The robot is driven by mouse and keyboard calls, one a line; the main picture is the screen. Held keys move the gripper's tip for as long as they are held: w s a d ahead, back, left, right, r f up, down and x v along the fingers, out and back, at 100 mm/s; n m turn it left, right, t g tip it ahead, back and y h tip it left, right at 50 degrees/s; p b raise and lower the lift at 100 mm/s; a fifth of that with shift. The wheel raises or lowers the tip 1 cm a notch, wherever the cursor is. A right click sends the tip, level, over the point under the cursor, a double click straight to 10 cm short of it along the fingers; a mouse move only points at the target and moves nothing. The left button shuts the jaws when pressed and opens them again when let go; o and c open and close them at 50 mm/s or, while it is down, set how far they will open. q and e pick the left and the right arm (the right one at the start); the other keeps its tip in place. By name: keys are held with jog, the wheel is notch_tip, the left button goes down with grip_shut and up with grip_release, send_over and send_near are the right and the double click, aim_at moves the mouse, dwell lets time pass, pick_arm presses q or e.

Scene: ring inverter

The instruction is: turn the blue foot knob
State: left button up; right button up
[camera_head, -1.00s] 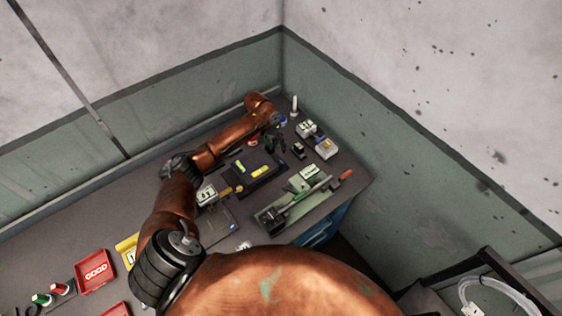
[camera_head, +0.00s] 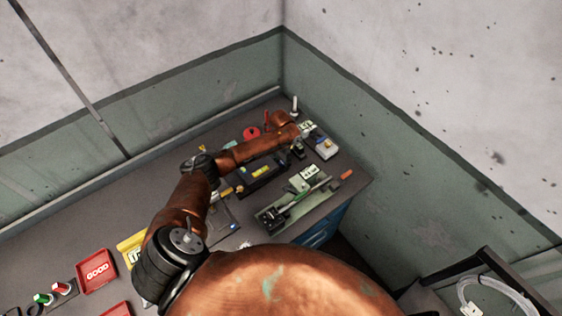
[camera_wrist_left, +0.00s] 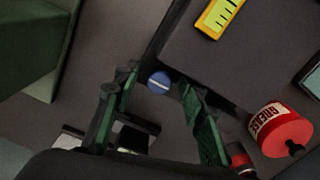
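In the left wrist view a round blue knob (camera_wrist_left: 159,82) with a white line across it sits at the edge of a dark box (camera_wrist_left: 215,65). My left gripper (camera_wrist_left: 158,84) is open, with one green finger on each side of the knob in this view. I cannot tell whether either finger touches it. In the head view the dark box (camera_head: 262,180) with a yellow label lies partly under my left forearm. My left gripper's fingers and the blue knob are hard to make out there. My right gripper is not in view.
A red cylinder (camera_wrist_left: 280,130) with a white label lies close to the right finger. A green tray (camera_head: 300,203) lies at the bench's front right. Small parts (camera_head: 322,145) stand near the corner. Red bins (camera_head: 96,270) are at the left.

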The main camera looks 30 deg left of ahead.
pick_arm(q)
jog(key=shift+a, duration=0.1)
grip_shut()
dwell(0.3)
jog(key=shift+m, duration=0.3)
jog(key=m+p, duration=0.1)
jog(key=m, duration=0.1)
jog(key=shift+r+m+p, duration=0.1)
jog(key=shift+m+p, duration=0.2)
jog(key=shift+p, duration=0.05)
jog(key=shift+m+p, duration=0.3)
jog(key=shift+m, duration=0.7)
jog(key=shift+a+m, duration=0.1)
jog(key=shift+m, duration=0.8)
jog(key=shift+w, duration=0.1)
